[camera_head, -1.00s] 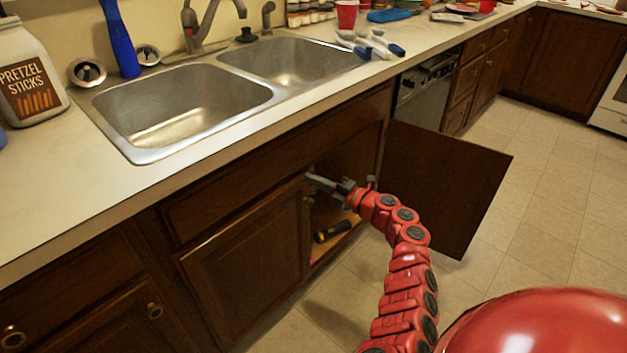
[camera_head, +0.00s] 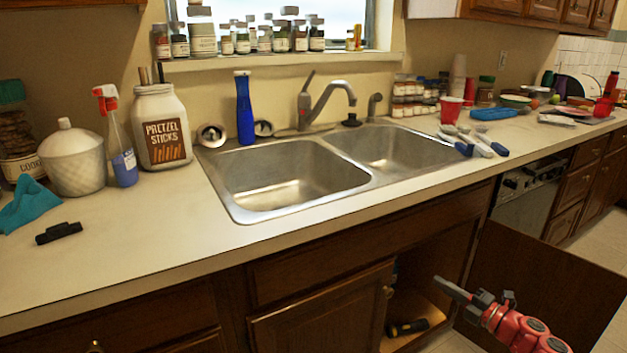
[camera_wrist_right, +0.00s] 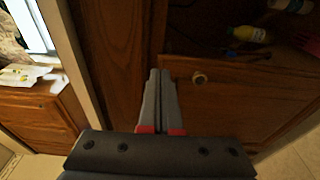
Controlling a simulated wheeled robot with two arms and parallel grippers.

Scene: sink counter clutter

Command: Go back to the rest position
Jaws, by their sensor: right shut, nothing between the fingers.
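My right gripper (camera_head: 452,290) is at the lower right of the head view, in front of the open cabinet under the sink. Its fingers are shut with nothing between them. In the right wrist view the shut fingers (camera_wrist_right: 160,100) point toward dark wood cabinet fronts. My red right arm (camera_head: 520,330) comes in from the lower right edge. The open cabinet (camera_head: 432,262) has its right door (camera_head: 540,285) swung out. A black and yellow flashlight-like object (camera_head: 407,328) lies on its floor. My left gripper does not show.
The counter above holds a double sink (camera_head: 300,175), a pretzel jar (camera_head: 162,128), a spray bottle (camera_head: 119,140), a blue bottle (camera_head: 244,108) and a red cup (camera_head: 451,110). The open door stands close to my right arm. A yellow bottle (camera_wrist_right: 250,34) shows in the wrist view.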

